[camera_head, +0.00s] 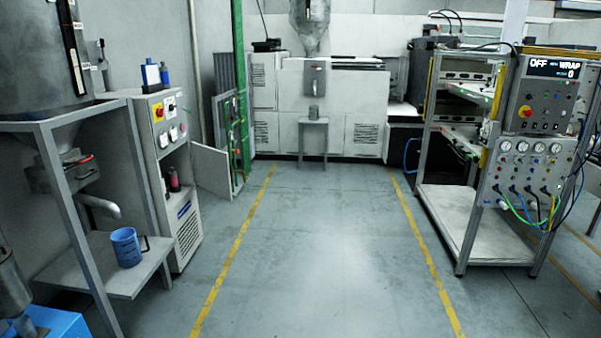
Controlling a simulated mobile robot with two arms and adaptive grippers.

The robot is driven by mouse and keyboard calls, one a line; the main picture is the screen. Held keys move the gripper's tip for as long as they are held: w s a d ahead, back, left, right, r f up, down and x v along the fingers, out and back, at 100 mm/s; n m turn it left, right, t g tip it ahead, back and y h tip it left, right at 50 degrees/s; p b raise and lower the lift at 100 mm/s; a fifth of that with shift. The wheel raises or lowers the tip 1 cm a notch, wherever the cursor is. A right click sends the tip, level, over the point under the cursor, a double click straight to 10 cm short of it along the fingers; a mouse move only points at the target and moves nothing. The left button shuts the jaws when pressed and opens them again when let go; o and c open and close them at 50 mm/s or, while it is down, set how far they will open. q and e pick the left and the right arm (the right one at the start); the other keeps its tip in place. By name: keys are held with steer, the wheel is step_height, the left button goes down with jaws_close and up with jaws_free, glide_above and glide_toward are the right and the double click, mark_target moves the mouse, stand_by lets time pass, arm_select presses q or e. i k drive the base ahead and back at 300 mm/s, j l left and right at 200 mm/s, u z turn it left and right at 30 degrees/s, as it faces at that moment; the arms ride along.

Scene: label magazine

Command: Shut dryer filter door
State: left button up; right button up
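A grey dryer cabinet (186,215) with a control panel of coloured buttons stands at the left, beside a hopper frame. Its front has an open dark compartment (174,160) with a dark red, bottle-like object (173,179) inside. A light grey door panel (212,171) stands swung out at the cabinet's far side, apart from the opening. Its hinge edge is partly hidden by the cabinet. Neither of my grippers is in view.
A hopper frame (75,235) holds a blue mug (126,247) on its shelf. A blue object (45,325) is at the lower left. A wheeled-looking rack (470,222) with gauges and cables stands right. The floor between the yellow lines (315,250) is clear.

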mark_target(212, 170)
steer(key=i, duration=2.5)
steer(key=i+l+u, duration=0.15)
steer(key=i+u, duration=0.35)
steer(key=i+l+u, duration=0.5)
steer(key=i, duration=0.2)
steer(key=i+l+u, duration=0.85)
steer(key=l+u, duration=0.15)
steer(key=l, duration=0.25)
steer(key=i+l+u, duration=0.25)
steer(key=l+u, duration=0.25)
steer(key=l, duration=0.3)
